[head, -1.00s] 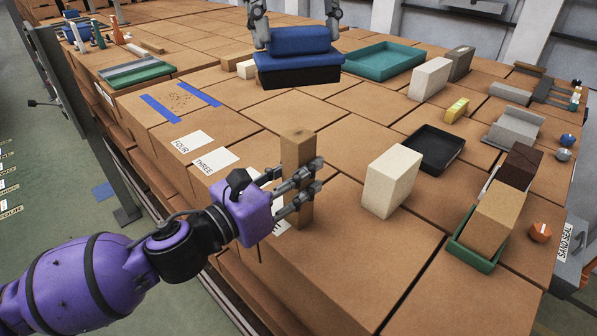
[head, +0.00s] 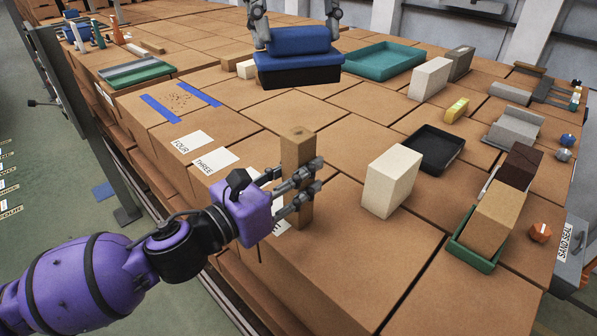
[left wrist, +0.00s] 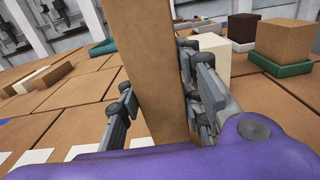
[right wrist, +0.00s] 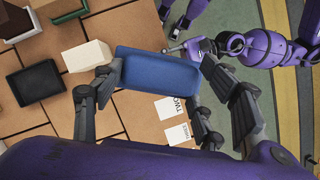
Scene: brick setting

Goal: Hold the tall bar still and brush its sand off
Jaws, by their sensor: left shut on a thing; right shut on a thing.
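The tall brown bar (head: 297,150) stands upright on the brick-coloured surface, with a small dark spot on its top. My left gripper (head: 303,190) is shut around its middle. In the left wrist view the bar (left wrist: 152,65) rises between the fingers; its far faces are hidden. My right gripper (head: 297,30) is shut on the blue back of a wide brush (head: 298,66) with dark bristles, beyond the bar and apart from it. The blue back (right wrist: 157,80) also shows between the fingers in the right wrist view. I cannot make out sand on the bar's near face.
A cream block (head: 392,180) stands right of the bar, near an empty black tray (head: 462,152). A tan block (head: 493,215) sits in a green tray (head: 463,250). Cards marked THREE (head: 214,160) and FOUR (head: 192,142) lie left. Dark specks (head: 180,100) lie between blue tape strips.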

